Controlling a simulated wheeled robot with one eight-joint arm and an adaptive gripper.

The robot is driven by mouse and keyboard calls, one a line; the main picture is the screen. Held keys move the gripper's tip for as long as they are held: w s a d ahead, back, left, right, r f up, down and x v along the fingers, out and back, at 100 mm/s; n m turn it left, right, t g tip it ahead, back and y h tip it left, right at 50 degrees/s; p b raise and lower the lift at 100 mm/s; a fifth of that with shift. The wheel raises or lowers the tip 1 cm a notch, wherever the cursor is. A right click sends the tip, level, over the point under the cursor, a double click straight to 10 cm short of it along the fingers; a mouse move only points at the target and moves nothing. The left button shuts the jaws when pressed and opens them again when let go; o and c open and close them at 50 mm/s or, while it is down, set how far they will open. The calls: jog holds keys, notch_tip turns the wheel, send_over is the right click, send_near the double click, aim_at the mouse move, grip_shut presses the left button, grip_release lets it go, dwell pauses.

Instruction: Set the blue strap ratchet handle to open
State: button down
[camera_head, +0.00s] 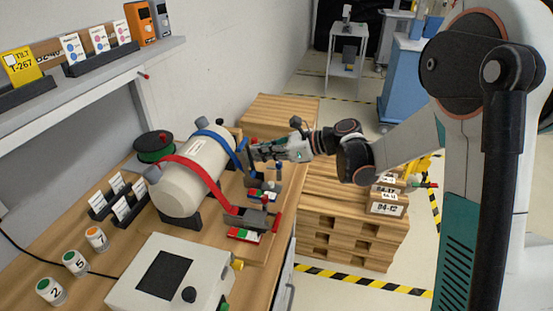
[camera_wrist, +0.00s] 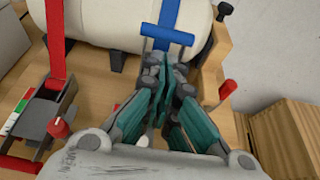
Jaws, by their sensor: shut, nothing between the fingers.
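The blue strap (camera_head: 220,138) runs over a cream cylinder (camera_head: 187,180) and down its right side to a grey ratchet (camera_head: 266,187) on the bench. A blue crossbar (camera_wrist: 167,36) shows at the strap in the wrist view, just beyond my fingertips; it looks like part of the ratchet handle. My gripper (camera_head: 254,152) is shut and empty beside the blue bar, above the ratchet. It also shows in the wrist view (camera_wrist: 168,76), where it hides most of the blue ratchet. I cannot tell whether fingers and bar touch, nor the handle's exact angle.
A red strap (camera_head: 200,174) with its own ratchet (camera_head: 252,217) lies nearer the head camera. A grey control box (camera_head: 172,278) stands at the front. A green spool (camera_head: 154,146) is behind the cylinder. Stacked pallets (camera_head: 345,225) stand right of the bench.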

jog(key=shift+w+a+r, duration=0.2)
jog(key=shift+a+r, duration=0.1)
jog(key=shift+a, duration=0.25)
jog(key=shift+w+a+r+h+p, duration=0.1)
jog(key=shift+w+a+h+p, duration=0.15)
jog(key=shift+a+h+p, duration=0.45)
jog(key=shift+d, duration=0.2)
